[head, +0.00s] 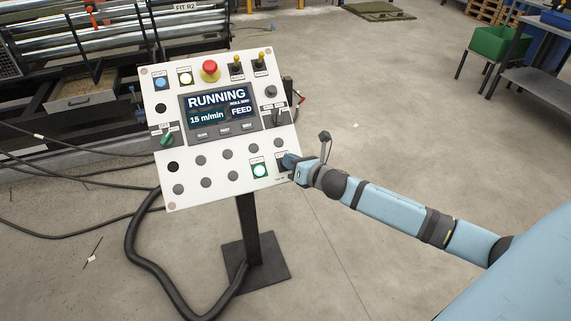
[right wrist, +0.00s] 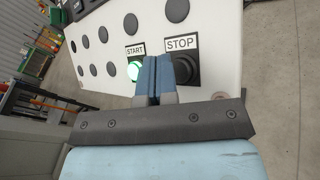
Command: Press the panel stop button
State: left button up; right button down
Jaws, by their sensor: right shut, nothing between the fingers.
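The white control panel (head: 214,184) stands tilted on a dark post. Its screen (head: 218,105) reads RUNNING, 15 m/min, FEED. In the right wrist view the black stop button (right wrist: 186,68) sits under a STOP label, right of the lit green start button (right wrist: 134,71). The start button also shows in the head view (head: 260,171). My right gripper (head: 289,160) is shut and empty at the panel's lower right corner. In the right wrist view its fingertips (right wrist: 157,62) partly cover the stop button's left side; I cannot tell whether they touch it. My left gripper is not in view.
A red mushroom button (head: 210,70) and two yellow-tipped toggles sit along the panel's top. A thick black cable (head: 139,255) curves over the floor beside the post's base plate (head: 256,268). Roller machinery stands behind left. Floor to the right is mostly clear.

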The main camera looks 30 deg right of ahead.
jog(key=shift+w+f, duration=0.1)
dwell(0.4)
jog(key=shift+w+f, duration=0.2)
jog(key=shift+w+d+f+b, duration=0.1)
jog(key=shift+w+f+b, duration=0.1)
jog(key=shift+f+b, duration=0.15)
dwell(0.8)
jog(key=shift+r, duration=0.1)
jog(key=shift+s+r+p, duration=0.5)
jog(key=shift+r+p, duration=0.05)
jog(key=shift+p, duration=0.25)
jog(key=s+r+p, duration=0.1)
jog(key=r+p, duration=0.1)
jog(key=s+a+r+p, duration=0.1)
jog(key=s+p, duration=0.1)
jog(key=shift+s+r, duration=0.1)
jog(key=shift+r, duration=0.3)
dwell(0.7)
